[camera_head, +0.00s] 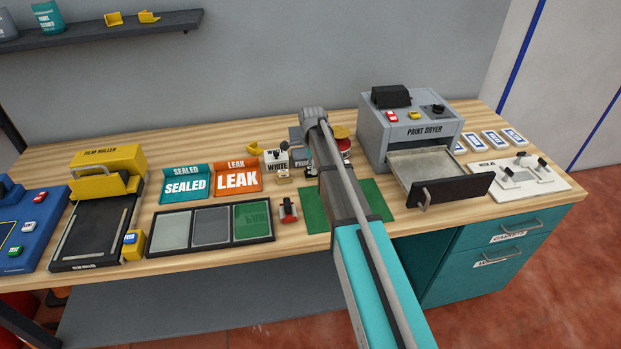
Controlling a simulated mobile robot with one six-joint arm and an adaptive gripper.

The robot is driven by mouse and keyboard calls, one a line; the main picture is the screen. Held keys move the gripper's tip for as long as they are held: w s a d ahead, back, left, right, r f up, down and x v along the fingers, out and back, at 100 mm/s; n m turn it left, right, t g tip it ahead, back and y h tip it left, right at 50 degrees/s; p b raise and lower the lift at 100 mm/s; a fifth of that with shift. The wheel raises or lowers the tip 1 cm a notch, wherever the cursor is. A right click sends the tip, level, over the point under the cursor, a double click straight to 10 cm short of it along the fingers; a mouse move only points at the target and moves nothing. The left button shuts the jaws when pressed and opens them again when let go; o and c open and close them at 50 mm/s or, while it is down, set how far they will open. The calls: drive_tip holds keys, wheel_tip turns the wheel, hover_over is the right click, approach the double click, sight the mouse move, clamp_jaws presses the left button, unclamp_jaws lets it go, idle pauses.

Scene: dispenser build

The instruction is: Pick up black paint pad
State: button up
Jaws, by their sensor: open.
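I cannot single out a black paint pad with certainty. A black tray (150,252) on the bench holds a light grey panel (172,233), a darker grey panel (211,228) and a green panel (252,221). A small holder marked WHITE (277,166) stands behind them, beside a partly hidden grey block (296,135). My arm crosses the middle of the view and covers part of the bench and a green mat (315,211).
The paint dryer (428,147) stands at the right with its tray (430,166) pulled out. A film roller (110,160) stands at the left. SEALED (185,188) and LEAK (238,180) signs stand between. The red and black tool (288,210) is near the mat.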

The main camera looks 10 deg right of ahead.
drive_tip(key=shift+f+b, duration=0.4)
drive_tip(key=shift+f, duration=0.25)
clamp_jaws()
idle(0.4)
